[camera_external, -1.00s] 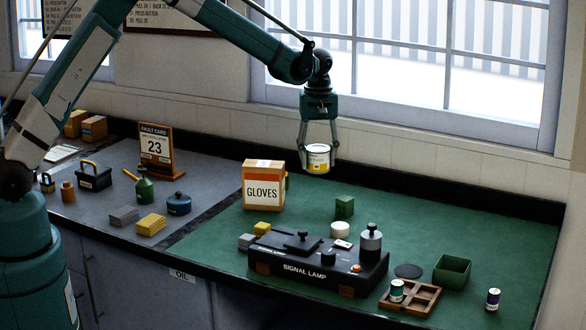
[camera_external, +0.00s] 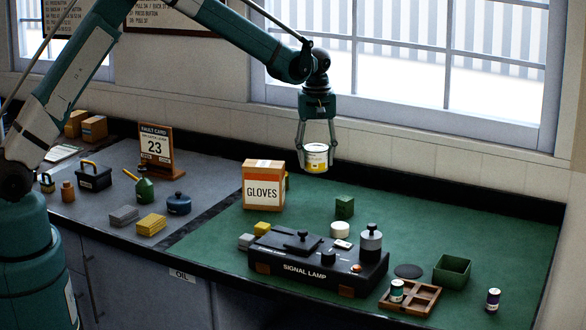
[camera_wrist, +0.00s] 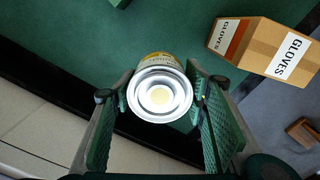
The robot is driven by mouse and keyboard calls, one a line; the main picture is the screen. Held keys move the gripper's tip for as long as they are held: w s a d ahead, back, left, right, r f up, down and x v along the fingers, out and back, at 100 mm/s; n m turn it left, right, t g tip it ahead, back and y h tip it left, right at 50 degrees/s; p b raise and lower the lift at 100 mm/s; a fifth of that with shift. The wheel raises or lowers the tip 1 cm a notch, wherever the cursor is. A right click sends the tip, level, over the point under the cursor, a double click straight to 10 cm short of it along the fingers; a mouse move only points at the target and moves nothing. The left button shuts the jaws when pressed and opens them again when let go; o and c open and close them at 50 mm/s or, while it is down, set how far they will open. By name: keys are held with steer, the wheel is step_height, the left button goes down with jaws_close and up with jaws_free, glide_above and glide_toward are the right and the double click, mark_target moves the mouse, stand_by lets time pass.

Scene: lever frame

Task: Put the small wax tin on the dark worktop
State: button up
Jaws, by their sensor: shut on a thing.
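My gripper (camera_external: 316,150) is shut on a small tin (camera_external: 316,160) with a white and yellow label, held in the air above the back of the green mat, right of the gloves box. In the wrist view the tin (camera_wrist: 160,92) sits between the two green finger pads, its round silvery end facing the camera. I cannot read its label. The dark grey worktop (camera_external: 100,212) is at the left, beside the green surface (camera_external: 420,210); both have dark edging.
The gloves box (camera_external: 263,186) stands left of the tin, near the boundary of the two surfaces. A black signal lamp unit (camera_external: 300,268) lies in front. On the grey worktop are a fault card stand (camera_external: 158,150), a blue pot (camera_external: 178,204) and yellow blocks (camera_external: 151,225).

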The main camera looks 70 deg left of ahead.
steer(key=s+a, duration=0.7)
steer(key=a, duration=0.4)
steer(key=s+a+b, duration=0.1)
steer(key=s+a, duration=0.7)
steer(key=a, duration=0.3)
steer(key=s+a+m+b, duration=0.1)
steer(key=s+a, duration=0.6)
steer(key=a, duration=0.4)
steer(key=shift+s+r, duration=0.15)
steer(key=shift+a, duration=0.1)
steer(key=shift+f, duration=3.15)
steer(key=shift+f, duration=1.85)
steer(key=shift+f, duration=0.2)
